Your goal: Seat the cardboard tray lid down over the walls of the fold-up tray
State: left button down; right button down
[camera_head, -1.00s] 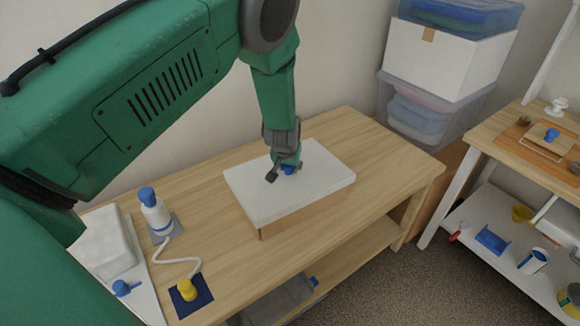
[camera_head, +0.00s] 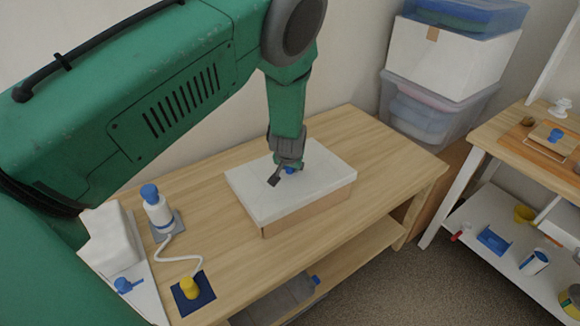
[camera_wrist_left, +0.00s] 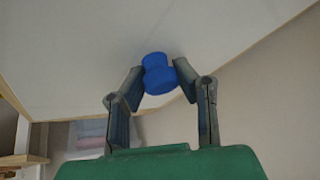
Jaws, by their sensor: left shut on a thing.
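The white tray lid (camera_head: 258,195) sits over the brown cardboard tray (camera_head: 310,212) on the wooden table. The tray's front walls show below the lid's edge; the far sides are hidden. My left gripper (camera_head: 283,176) is at the middle of the lid's top, shut on the blue knob (camera_head: 291,170). In the left wrist view, the blue knob (camera_wrist_left: 158,75) is between the two fingertips of my left gripper (camera_wrist_left: 160,84), against the white lid (camera_wrist_left: 150,30). My right gripper is not in view.
A white bottle with a blue cap (camera_head: 157,208) and a yellow knob on a dark blue pad (camera_head: 189,288) are on the table's left. The table's right part (camera_head: 385,150) is clear. Stacked bins (camera_head: 440,70) stand behind, and a shelf unit (camera_head: 500,220) at right.

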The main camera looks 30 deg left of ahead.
pick_arm(q)
jog(key=shift+s+d+f, duration=0.15)
jog(key=shift+f, duration=0.1)
jog(key=c, duration=1.2)
grip_release()
jog(key=shift+f, duration=0.1)
jog(key=v, duration=1.1)
jog(key=shift+d+r, duration=0.2)
jog(key=shift+r, duration=0.15)
jog(key=shift+s+f, duration=0.1)
